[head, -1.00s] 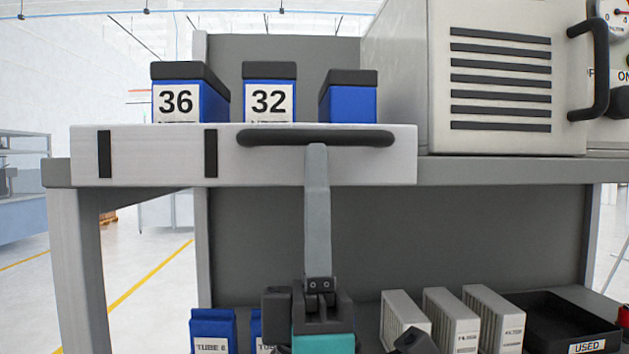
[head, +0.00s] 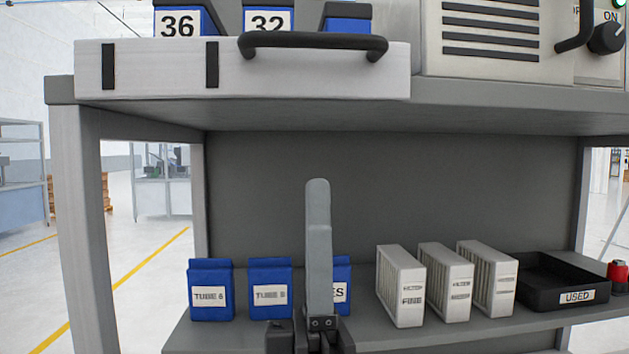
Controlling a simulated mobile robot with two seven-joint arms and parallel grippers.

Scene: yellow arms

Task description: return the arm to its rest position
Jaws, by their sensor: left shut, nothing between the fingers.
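My left gripper (head: 317,190) points upward in the middle of the head view, its grey fingers together and empty. It stands in front of the lower shelf and covers part of a blue pouch (head: 342,285) there. Its tips are below the black handle (head: 315,47) of the white drawer-like tray (head: 160,70) and apart from it. My right gripper does not show.
Blue pouches (head: 210,290) and (head: 270,288), several white filters (head: 400,285) and a black "USED" bin (head: 535,297) sit on the lower shelf (head: 420,335). Numbered blue boxes (head: 180,20) and a machine (head: 500,40) stand above. The grey tabletop edge (head: 500,93) overhangs the shelf.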

